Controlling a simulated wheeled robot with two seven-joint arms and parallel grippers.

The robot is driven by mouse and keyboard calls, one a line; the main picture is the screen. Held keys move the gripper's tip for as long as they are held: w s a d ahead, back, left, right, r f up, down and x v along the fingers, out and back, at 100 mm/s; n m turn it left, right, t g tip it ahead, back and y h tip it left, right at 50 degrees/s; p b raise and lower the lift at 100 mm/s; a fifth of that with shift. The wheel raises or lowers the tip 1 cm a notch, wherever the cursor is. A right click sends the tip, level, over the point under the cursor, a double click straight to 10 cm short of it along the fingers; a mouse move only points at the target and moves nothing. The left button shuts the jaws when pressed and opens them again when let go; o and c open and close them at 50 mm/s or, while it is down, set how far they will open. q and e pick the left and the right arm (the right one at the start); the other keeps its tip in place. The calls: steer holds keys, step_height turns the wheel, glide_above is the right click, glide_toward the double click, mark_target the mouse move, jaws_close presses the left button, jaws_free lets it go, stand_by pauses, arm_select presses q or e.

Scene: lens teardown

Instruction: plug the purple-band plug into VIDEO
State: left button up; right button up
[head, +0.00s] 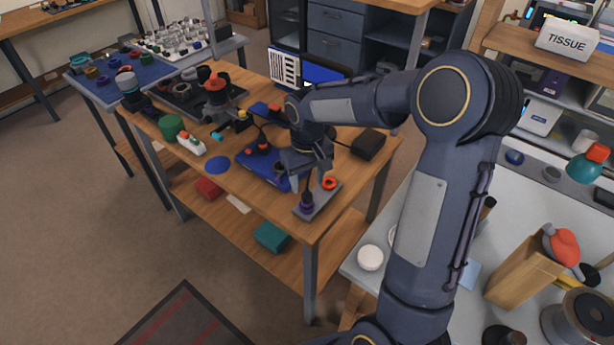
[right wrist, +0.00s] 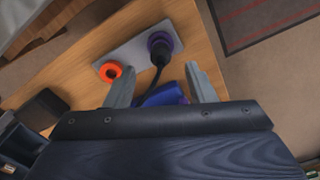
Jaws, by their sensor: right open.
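My right gripper (head: 309,178) is open and empty over the front corner of the wooden table. Its two fingers also show in the right wrist view (right wrist: 160,88), spread apart. A black plug with a purple band (right wrist: 160,45) stands on a grey plate (right wrist: 133,50). Its dark cable runs back between the fingers, and I see no finger touching the plug. The plug shows below the gripper in the head view (head: 307,201). An orange ring (head: 329,183) sits beside it on the plate. I cannot read any VIDEO label. My left gripper is not in view.
A blue box (head: 252,174) with red parts on top lies left of my right gripper. A black box (head: 368,145) stands behind it to the right. A green cylinder (head: 171,127) and a blue disc (head: 217,165) are farther left. The plate lies close to the table edge.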

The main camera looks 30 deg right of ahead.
mark_target(307, 194)
step_height(307, 194, down, 7)
steer(key=shift+r, duration=0.2)
jaws_close()
stand_by(0.6)
steer(key=shift+r+p, duration=0.75)
steer(key=shift+r, duration=0.25)
stand_by(0.6)
steer(key=shift+r+p, duration=1.5)
steer(key=shift+r, duration=0.65)
steer(key=shift+a+f, duration=0.1)
